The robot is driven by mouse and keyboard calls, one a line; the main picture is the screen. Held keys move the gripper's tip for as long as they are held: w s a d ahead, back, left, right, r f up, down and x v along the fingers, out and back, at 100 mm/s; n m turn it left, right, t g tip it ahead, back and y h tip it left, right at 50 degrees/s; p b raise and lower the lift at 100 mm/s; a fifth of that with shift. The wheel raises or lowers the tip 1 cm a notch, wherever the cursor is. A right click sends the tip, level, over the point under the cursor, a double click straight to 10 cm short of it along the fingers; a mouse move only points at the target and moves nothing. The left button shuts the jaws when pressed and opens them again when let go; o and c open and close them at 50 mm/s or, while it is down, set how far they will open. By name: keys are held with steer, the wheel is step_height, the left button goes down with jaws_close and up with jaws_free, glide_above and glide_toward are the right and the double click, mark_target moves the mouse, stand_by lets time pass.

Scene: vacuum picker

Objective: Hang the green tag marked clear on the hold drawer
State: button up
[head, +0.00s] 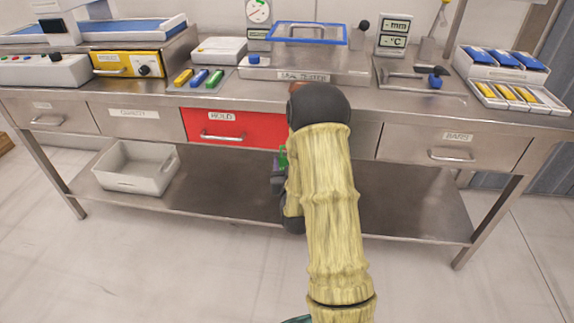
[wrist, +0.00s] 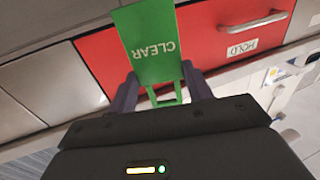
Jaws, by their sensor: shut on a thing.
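The green tag marked CLEAR (wrist: 148,42) is between the fingers of my gripper (wrist: 160,88), its lettering upside down in the wrist view. The gripper is shut on the tag's narrow frame-like end. In the head view only a sliver of the tag (head: 283,157) shows, and my arm hides most of my gripper (head: 279,178). The red hold drawer (head: 245,122) is shut, with a HOLD label and a bar handle (head: 222,137). My gripper is below and right of that handle. In the wrist view the red drawer (wrist: 215,48) lies behind the tag, its handle at upper right.
Grey drawers flank the red one, including a labelled drawer (head: 135,120) at left and the PARTS drawer (head: 455,149) at right. A pale bin (head: 135,181) stands on the lower shelf (head: 230,203). The bench top (head: 215,98) holds instruments, colored markers and trays.

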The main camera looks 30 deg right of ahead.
steer(key=w+d+f, duration=0.1)
steer(key=w+d, duration=0.2)
steer(key=w, duration=0.2)
steer(key=shift+w+d, duration=0.15)
steer(key=shift+d, duration=0.1)
stand_by(0.8)
steer(key=shift+f, duration=0.1)
stand_by(0.4)
steer(key=o, duration=1)
